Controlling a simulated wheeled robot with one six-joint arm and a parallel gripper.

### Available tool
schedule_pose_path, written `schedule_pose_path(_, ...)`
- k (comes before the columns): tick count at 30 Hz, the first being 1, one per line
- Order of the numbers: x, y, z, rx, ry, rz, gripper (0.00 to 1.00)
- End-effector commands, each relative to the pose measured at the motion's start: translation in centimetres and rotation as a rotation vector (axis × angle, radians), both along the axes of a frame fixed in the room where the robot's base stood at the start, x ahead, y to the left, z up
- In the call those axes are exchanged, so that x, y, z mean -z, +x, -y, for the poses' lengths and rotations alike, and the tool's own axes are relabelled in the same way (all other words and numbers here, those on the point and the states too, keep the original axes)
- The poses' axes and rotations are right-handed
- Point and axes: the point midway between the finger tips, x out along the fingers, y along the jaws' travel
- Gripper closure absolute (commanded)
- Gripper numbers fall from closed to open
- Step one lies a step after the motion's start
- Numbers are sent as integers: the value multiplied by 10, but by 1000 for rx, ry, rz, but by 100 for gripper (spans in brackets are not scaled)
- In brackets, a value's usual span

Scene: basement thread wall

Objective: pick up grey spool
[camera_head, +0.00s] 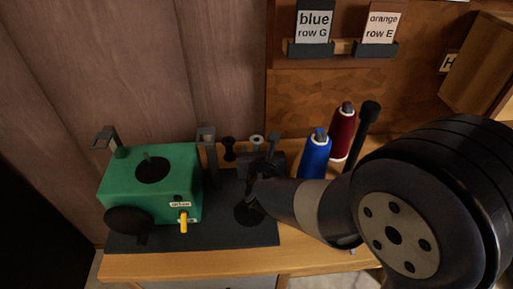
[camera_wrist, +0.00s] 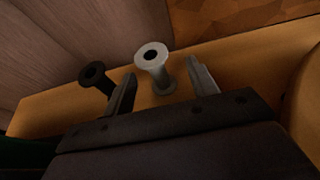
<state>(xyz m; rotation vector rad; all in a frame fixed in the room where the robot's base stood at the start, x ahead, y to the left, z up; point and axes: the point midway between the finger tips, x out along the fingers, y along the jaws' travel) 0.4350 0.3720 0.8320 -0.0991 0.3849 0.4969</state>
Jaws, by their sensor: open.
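The grey spool (camera_wrist: 152,56) stands upright on the wooden bench top, its pale flanged top facing up. In the wrist view it is between the two fingers of my gripper (camera_wrist: 161,74), close to the tips, with a gap on each side. My gripper is open and empty. In the head view the grey spool (camera_head: 256,140) shows only its top, behind my gripper (camera_head: 263,167), which hides its lower part. A black spool (camera_wrist: 95,72) stands just left of the left finger; it also shows in the head view (camera_head: 228,148).
A green machine (camera_head: 150,185) on a dark base stands to the left, with a grey post beside the spools. Blue (camera_head: 315,157) and dark red (camera_head: 342,132) thread cones and a black rod stand to the right. The wall with labelled holders is behind.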

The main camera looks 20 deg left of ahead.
Motion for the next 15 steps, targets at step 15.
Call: schedule_pose_path(15, 17, 40, -26, 0, 0, 0, 45)
